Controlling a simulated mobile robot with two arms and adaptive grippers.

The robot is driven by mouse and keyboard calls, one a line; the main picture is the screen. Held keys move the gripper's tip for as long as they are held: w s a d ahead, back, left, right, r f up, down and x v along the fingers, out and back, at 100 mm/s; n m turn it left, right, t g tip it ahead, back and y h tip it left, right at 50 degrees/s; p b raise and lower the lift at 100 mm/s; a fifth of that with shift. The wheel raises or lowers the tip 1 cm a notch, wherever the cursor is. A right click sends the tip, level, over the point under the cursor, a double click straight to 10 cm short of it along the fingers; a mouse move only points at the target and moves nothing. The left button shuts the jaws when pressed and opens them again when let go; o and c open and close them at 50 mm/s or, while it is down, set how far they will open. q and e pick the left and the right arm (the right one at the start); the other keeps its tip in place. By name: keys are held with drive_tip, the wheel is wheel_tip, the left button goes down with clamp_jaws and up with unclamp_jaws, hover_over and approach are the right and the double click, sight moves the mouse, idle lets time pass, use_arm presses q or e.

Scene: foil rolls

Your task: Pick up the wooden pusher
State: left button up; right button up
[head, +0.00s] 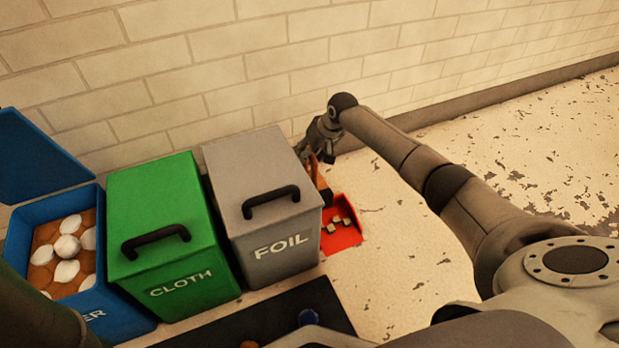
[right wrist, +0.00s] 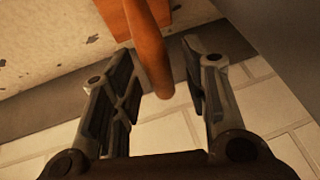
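The wooden pusher (right wrist: 150,50) has an orange-brown round handle and a block-like head at the top of the right wrist view. In the head view the pusher (head: 318,178) shows only in part, beside the grey FOIL bin and partly hidden by my gripper. My right gripper (right wrist: 158,62) is open, with the handle between its fingers and gaps visible on both sides. It also shows in the head view (head: 322,150), near the wall behind the red tray. My left gripper is out of view.
A red tray (head: 343,240) with several small pieces lies right of the grey FOIL bin (head: 262,185). A green CLOTH bin (head: 160,220) and an open blue bin (head: 20,240) stand further left. The brick wall (head: 230,60) is close behind. Floor to the right is clear.

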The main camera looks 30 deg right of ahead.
clamp_jaws()
drive_tip(key=shift+r, duration=0.1)
idle(0.3)
